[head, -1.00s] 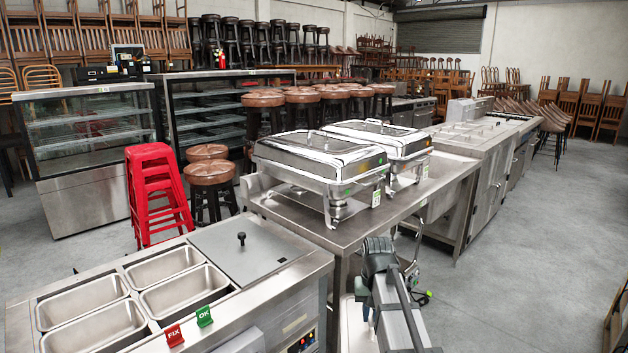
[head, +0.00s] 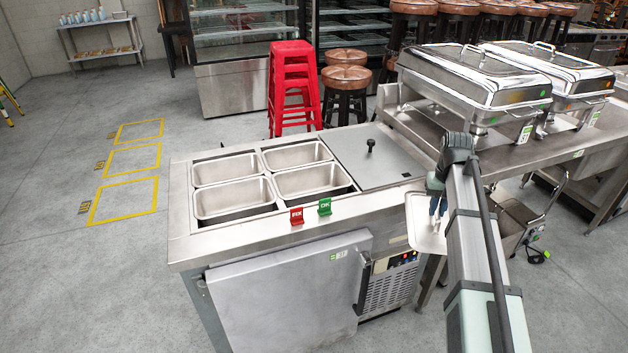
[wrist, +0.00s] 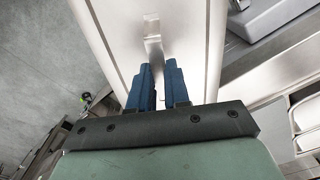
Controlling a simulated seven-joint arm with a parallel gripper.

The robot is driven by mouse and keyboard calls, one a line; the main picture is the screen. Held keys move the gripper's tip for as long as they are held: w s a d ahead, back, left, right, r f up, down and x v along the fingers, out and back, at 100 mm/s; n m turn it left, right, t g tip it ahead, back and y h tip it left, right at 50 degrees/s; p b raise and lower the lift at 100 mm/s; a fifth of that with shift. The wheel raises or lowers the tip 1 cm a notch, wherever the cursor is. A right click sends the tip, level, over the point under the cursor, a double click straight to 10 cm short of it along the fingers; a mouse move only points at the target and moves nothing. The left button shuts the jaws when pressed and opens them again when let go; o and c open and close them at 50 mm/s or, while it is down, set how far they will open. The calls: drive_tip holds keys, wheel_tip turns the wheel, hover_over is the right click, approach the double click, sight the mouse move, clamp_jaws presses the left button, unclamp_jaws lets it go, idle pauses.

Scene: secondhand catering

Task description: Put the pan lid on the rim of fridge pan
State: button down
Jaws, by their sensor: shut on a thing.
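The pan lid (head: 425,238) is a pale flat metal plate with rounded corners. My gripper (head: 437,190) is shut on it, and the lid sits below the fingers, in front of the counter's right end. In the wrist view the lid (wrist: 115,30) spreads beneath my blue fingers (wrist: 160,72), with a bent metal tab running toward the gap between them. The exact grip contact is hard to see. Several open steel pans sit in the fridge counter, such as the front right pan (head: 313,181) and front left pan (head: 235,201). They look empty.
A grey cover (head: 372,172) with a black knob lies right of the pans. Red FIX (head: 296,216) and green OK (head: 325,206) signs stand at the counter's front edge. Chafing dishes (head: 490,80) stand on the steel table at right.

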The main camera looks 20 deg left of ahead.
drive_tip(key=w+a+r+n, duration=0.2)
drive_tip(key=a+r, duration=0.1)
drive_tip(key=a, duration=1.1)
drive_tip(key=w+a+r+n, duration=0.1)
drive_tip(key=a+r+n, duration=0.15)
drive_tip(key=a, duration=1.15)
drive_tip(key=w+a+r+n, duration=0.2)
drive_tip(key=a+r, duration=0.1)
drive_tip(key=a, duration=1.1)
wheel_tip(320, 180, down, 9)
drive_tip(key=shift+s+d, duration=0.15)
drive_tip(key=c, duration=1.1)
unclamp_jaws()
drive_tip(key=shift+m, duration=0.25)
wheel_tip(320, 180, up, 12)
